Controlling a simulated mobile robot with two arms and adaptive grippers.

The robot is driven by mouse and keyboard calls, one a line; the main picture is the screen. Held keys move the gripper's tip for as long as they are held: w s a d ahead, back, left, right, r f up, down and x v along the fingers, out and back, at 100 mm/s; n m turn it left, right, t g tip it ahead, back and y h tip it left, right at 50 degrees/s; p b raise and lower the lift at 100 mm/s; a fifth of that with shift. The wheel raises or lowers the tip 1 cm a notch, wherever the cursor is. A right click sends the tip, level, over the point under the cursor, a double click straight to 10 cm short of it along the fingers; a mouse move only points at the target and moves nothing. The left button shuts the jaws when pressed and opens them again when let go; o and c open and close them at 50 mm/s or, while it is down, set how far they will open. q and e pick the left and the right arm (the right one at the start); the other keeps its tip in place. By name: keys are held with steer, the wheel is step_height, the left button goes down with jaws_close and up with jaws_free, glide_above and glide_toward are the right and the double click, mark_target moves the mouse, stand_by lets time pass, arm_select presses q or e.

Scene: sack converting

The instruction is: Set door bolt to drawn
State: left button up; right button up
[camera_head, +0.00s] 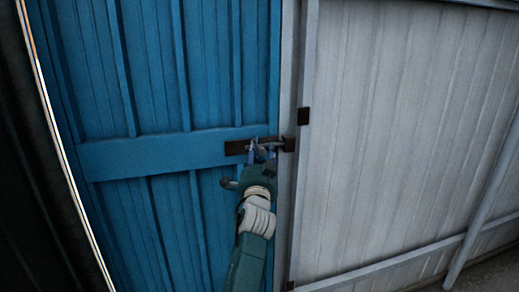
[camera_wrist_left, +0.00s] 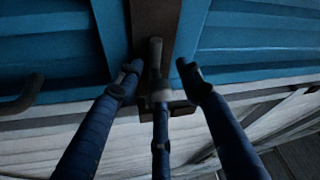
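The door bolt is on the right edge of the blue door (camera_head: 150,157). Its dark brown plate (camera_head: 236,147) is on the door's crossbar, and its grey rod (camera_head: 272,141) reaches right to a dark keeper (camera_head: 289,144) on the pale post. My left gripper (camera_head: 262,152) is at the bolt, hiding part of it. In the left wrist view my left gripper (camera_wrist_left: 160,72) has its two outer fingers apart, one on each side of the bolt rod (camera_wrist_left: 155,60). A middle bar there overlaps the rod; I cannot tell whether they touch. My right gripper is not in view.
A dark door handle (camera_head: 228,183) is below the bolt; it also shows in the left wrist view (camera_wrist_left: 24,96). A pale corrugated wall (camera_head: 400,140) is right of the post, with a dark hinge-like piece (camera_head: 303,116) on the frame. A dark surface is at far left.

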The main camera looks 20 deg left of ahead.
mark_target(247, 142)
arm_select(q)
steer(key=shift+d, duration=0.15)
steer(key=c, duration=0.6)
jaws_close()
steer(key=s+a+p, duration=0.2)
steer(key=a+p, duration=0.1)
steer(key=shift+s+a+r, duration=0.1)
steer(key=shift+a+r, duration=0.1)
steer(key=shift+a, duration=0.1)
steer(key=shift+s+a+f, duration=0.1)
steer(key=shift+s+a, duration=0.05)
steer(key=shift+a, duration=0.05)
steer(key=shift+d, duration=0.1)
steer(key=o, duration=0.6)
jaws_free()
steer(key=shift+s, duration=0.1)
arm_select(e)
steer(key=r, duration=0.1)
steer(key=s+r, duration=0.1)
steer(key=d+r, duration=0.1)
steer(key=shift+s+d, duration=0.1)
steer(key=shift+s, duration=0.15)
